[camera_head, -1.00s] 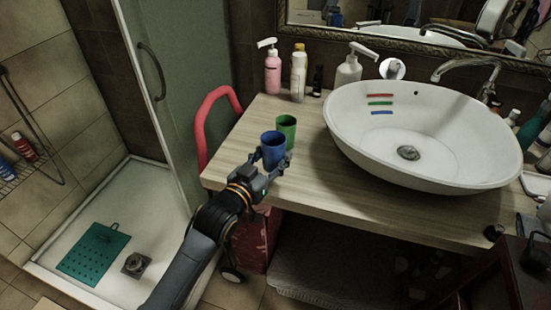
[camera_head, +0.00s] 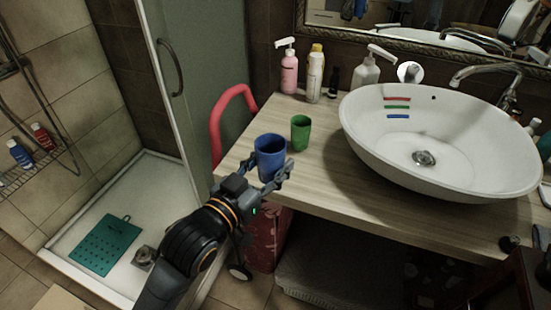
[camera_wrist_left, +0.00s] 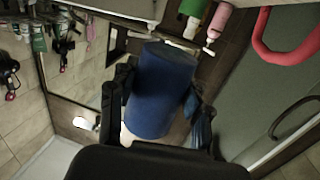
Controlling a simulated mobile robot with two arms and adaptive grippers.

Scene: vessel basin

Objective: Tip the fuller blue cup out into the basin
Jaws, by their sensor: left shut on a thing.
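A blue cup (camera_head: 270,152) is upright between the fingers of my left gripper (camera_head: 268,173), at the counter's left front. It looks raised a little off the wood. In the left wrist view the cup (camera_wrist_left: 162,92) sits between both fingers of the left gripper (camera_wrist_left: 158,108). What is inside the cup cannot be made out. A green cup (camera_head: 300,132) stands on the counter just behind and right of it. The white basin (camera_head: 470,150) is farther right, with red, green and blue stripes on its inner wall. My right gripper is out of view.
The wooden counter (camera_head: 325,175) is clear between the green cup and the basin. A pink bottle (camera_head: 289,73), a white bottle (camera_head: 315,78) and a pump dispenser (camera_head: 366,72) stand along the back. A faucet (camera_head: 490,72) reaches over the basin. A red rail (camera_head: 216,120) is left.

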